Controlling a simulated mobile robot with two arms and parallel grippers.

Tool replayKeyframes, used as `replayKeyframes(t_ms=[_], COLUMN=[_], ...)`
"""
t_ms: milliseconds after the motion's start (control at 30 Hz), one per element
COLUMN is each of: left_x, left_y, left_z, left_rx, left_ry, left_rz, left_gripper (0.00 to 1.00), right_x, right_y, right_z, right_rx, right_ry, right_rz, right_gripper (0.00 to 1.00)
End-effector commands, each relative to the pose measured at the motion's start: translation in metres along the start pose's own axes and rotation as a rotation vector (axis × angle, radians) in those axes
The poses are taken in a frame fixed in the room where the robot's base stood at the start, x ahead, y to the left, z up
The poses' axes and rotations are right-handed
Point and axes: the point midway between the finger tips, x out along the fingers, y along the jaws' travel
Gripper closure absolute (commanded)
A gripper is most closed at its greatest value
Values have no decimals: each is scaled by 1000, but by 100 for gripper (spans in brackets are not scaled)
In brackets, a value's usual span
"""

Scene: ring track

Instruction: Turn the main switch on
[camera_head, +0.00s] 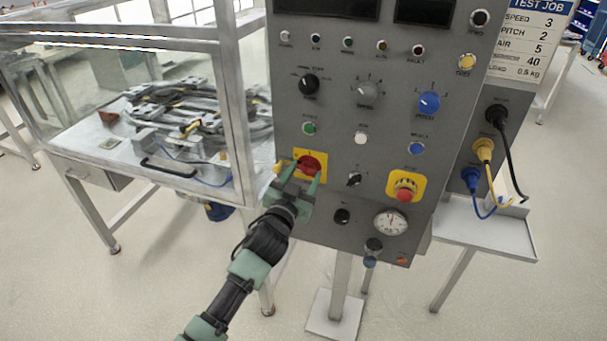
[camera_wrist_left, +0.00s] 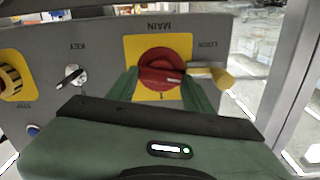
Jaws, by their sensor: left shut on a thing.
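The main switch (camera_head: 311,164) is a red round knob on a yellow plate at the lower left of the grey control panel. In the left wrist view the knob (camera_wrist_left: 160,66) sits under the upside-down word MAIN. My left gripper (camera_head: 302,178) is at the panel, with its green fingers (camera_wrist_left: 165,90) on either side of the knob, shut on it. The finger tips partly cover the plate. A yellow cylindrical piece (camera_wrist_left: 222,78) on a pin sticks out beside the plate near the word LOCK. My right gripper is not in view.
The panel has a key switch (camera_head: 354,179), a red emergency button (camera_head: 404,190) on a yellow plate, a gauge (camera_head: 390,222) and several knobs. A glass-walled machine enclosure (camera_head: 130,165) stands to the left. Plugged cables (camera_head: 483,150) and a small shelf (camera_head: 480,232) are at right.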

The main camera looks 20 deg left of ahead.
Motion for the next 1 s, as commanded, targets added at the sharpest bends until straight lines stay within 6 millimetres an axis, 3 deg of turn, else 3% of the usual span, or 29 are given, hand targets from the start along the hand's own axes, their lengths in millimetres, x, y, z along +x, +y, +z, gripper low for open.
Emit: replayKeyframes(t_ms=[1000], left_x=[0], left_y=[3], left_z=[1], left_rx=[961], left_ry=[0], left_rz=[1], left_gripper=[90], right_x=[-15], right_y=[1], right_z=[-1], right_rx=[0], right_ry=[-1], right_rz=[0], right_gripper=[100])
